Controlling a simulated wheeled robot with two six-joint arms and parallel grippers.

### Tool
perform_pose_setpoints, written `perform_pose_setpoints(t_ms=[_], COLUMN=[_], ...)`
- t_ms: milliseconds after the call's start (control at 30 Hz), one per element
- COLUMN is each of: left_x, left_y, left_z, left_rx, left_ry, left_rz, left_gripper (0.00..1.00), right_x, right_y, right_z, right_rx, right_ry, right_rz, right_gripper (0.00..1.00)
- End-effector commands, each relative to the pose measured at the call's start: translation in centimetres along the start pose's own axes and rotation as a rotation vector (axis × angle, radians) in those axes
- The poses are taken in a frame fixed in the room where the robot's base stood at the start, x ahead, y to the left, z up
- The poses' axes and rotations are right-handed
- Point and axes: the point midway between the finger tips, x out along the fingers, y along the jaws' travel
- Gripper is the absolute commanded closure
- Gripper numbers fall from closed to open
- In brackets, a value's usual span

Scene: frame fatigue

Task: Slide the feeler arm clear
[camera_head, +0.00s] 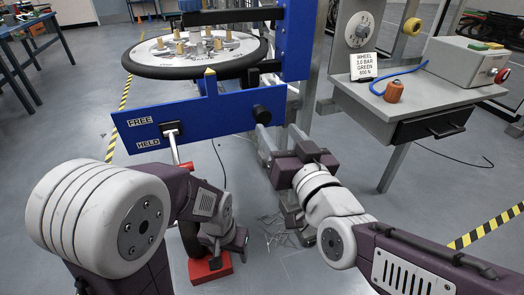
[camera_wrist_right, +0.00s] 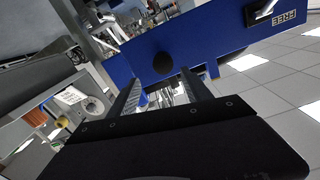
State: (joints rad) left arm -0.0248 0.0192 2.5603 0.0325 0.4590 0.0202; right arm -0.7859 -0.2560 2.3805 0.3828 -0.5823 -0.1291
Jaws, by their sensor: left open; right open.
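A blue beam (camera_head: 200,116) marked FREE and HELD crosses in front of the wheel (camera_head: 195,58), with a black round knob (camera_head: 260,113) near its right end. I cannot tell for sure which part is the feeler arm. A lever (camera_head: 176,145) stands out of the beam's black slot beside the labels. My right gripper (camera_head: 310,154) is below and right of the knob. In the right wrist view its fingers (camera_wrist_right: 163,92) are apart and empty, with the knob (camera_wrist_right: 163,61) ahead between them. My left gripper (camera_head: 236,240) hangs low, below the beam, away from the lever; its fingers are hard to make out.
A grey bench (camera_head: 440,95) with a drawer, an orange weight (camera_head: 394,91), a blue cable and a control box (camera_head: 467,62) stands at the right. A red block (camera_head: 210,268) is on the floor by my left gripper. A blue upright (camera_head: 297,40) rises behind the beam.

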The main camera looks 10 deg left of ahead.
Motion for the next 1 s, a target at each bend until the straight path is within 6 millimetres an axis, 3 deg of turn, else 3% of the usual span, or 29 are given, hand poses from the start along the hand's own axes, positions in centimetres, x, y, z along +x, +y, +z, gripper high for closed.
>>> perform_pose_setpoints(t_ms=[33, 267, 700, 1000], left_x=[1.0, 0.9, 3.0, 3.0], left_y=[0.0, 0.0, -0.1, -0.1], left_z=[0.1, 0.1, 0.3, 0.3], left_rx=[0.000, 0.000, 0.000, 0.000], left_ry=[0.001, 0.001, 0.001, 0.001], left_rz=[0.000, 0.000, 0.000, 0.000], left_gripper=[0.39, 0.39, 0.39, 0.39], right_x=[-0.1, 0.4, 8.2, 8.9], right_y=[-0.3, -0.6, -0.7, -0.7], right_z=[0.9, 0.6, 0.6, 0.5], right_rx=[0.002, 0.002, 0.002, 0.001], right_ry=[0.004, 0.004, 0.003, 0.002], right_rz=[-0.012, -0.017, -0.016, -0.016], right_gripper=[0.43, 0.43, 0.43, 0.43])
